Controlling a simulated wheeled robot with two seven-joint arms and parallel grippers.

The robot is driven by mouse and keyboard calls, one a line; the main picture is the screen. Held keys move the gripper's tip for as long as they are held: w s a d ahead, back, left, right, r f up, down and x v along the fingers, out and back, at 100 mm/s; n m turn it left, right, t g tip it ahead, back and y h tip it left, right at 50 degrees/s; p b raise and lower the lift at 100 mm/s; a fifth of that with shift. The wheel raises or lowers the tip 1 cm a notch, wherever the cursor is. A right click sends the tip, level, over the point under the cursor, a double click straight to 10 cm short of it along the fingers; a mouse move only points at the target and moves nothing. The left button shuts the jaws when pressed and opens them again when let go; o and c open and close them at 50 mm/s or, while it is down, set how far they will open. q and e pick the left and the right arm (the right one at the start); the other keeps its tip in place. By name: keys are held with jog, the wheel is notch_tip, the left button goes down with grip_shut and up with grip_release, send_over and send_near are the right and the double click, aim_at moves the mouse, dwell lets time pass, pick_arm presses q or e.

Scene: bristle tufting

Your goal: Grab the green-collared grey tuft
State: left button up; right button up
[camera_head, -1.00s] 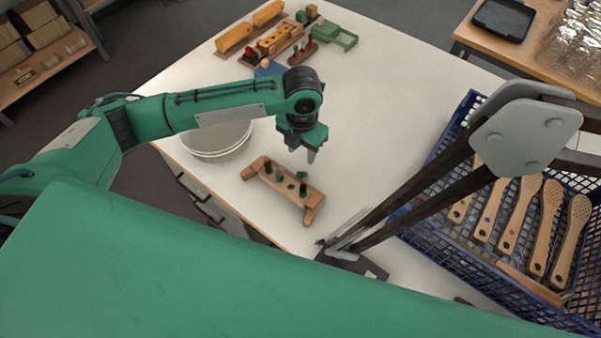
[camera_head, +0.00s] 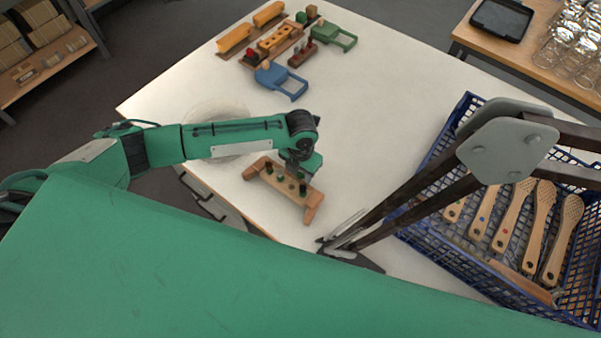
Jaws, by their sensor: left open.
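A small wooden rack (camera_head: 309,201) with two end feet stands near the table's front edge. Several short dark tufts with green collars stand in it, including one at its left end (camera_head: 269,168), one in the middle (camera_head: 280,177) and one to the right (camera_head: 302,189). They are too small to tell the grey one. My left gripper (camera_head: 296,173) is open, pointing down just above and behind the rack's right half. Its fingers are partly lost against the rack and tufts; I cannot tell whether they touch one. My right gripper is not in view.
A jointed stand with grey plates (camera_head: 508,143) and dark bars rises right of the rack. A blue crate (camera_head: 433,160) holds several wooden brushes. Blue (camera_head: 293,88), green (camera_head: 345,41) and wooden holders stand at the back. The table's middle is clear.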

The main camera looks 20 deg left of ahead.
pick_arm(q)
jog(key=shift+c, duration=0.2)
grip_shut()
